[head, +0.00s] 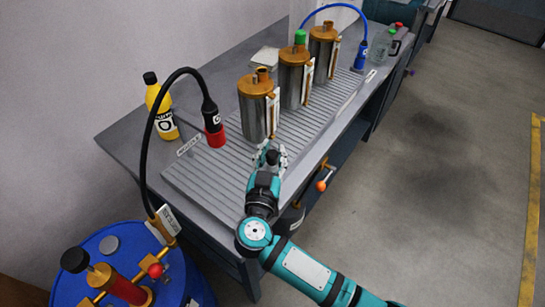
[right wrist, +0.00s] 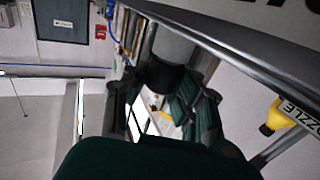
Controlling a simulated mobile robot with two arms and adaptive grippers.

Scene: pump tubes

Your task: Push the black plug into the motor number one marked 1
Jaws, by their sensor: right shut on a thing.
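Three grey metal motors with copper tops stand in a row on the bench: the near one (head: 258,108), the middle one (head: 296,80) and the far one (head: 324,52). I cannot read their number plates. My right gripper (head: 271,154) is in front of the near motor and apart from its copper top. It is shut on a dark, short cylinder, apparently the black plug (head: 273,158). In the right wrist view this black piece (right wrist: 166,77), with a grey part beside it, sits between the fingers of my right gripper (right wrist: 168,95). My left gripper is out of view.
A black hose nozzle (head: 209,109) stands in a red holder (head: 215,137) beside a yellow bottle (head: 160,105). A blue drum (head: 190,280) is at lower left. The ribbed bench surface (head: 225,180) is clear left of my gripper.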

